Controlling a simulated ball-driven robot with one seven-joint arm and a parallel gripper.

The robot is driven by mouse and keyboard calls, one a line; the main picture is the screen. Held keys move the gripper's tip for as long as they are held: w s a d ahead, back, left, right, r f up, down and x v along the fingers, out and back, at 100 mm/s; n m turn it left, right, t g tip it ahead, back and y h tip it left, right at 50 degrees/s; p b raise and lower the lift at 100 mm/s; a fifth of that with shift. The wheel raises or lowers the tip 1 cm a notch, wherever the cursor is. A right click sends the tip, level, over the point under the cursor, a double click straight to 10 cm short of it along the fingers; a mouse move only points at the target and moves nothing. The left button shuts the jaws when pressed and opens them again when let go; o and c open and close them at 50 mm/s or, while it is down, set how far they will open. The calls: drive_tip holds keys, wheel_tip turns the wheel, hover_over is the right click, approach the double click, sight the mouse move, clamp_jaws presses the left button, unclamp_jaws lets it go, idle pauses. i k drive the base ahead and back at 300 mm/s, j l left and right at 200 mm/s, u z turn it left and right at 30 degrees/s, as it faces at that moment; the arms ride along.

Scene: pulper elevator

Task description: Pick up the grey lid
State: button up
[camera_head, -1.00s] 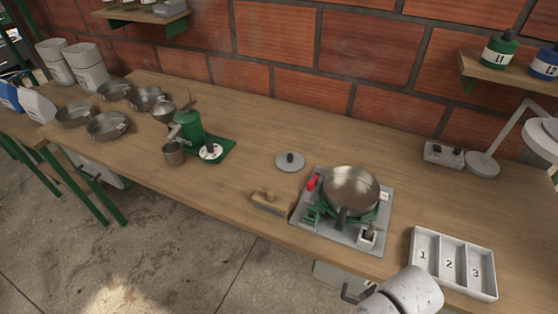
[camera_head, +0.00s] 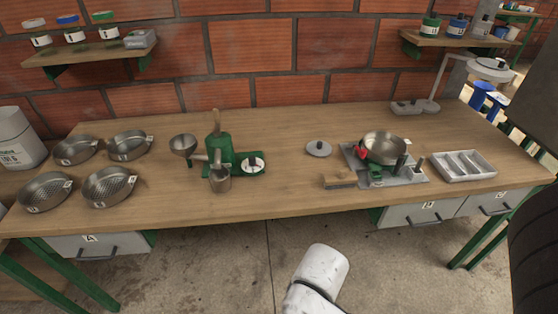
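The grey lid (camera_head: 319,149) is a small round disc with a dark knob on top. It lies flat on the wooden workbench (camera_head: 290,125), left of the pan on the stove and right of the green pulper. A white rounded part of my arm (camera_head: 322,268) shows at the bottom middle, in front of the bench and apart from the lid. My gripper's fingers are not in view. A large dark shape at the right edge hides part of the bench's right end.
A steel pan (camera_head: 384,146) sits on a small stove (camera_head: 408,176). A wooden block-like tool (camera_head: 339,179) lies in front of the lid. A green pulper (camera_head: 219,150), several metal sieves (camera_head: 109,186) and a divided tray (camera_head: 464,166) stand around. The bench behind the lid is clear.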

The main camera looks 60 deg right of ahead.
sight(319, 148)
drive_tip(key=i+j+z, duration=0.15)
drive_tip(key=j+z, duration=0.65)
drive_tip(key=i+j+z, duration=0.1)
drive_tip(key=j+z, duration=0.3)
drive_tip(key=l, duration=0.1)
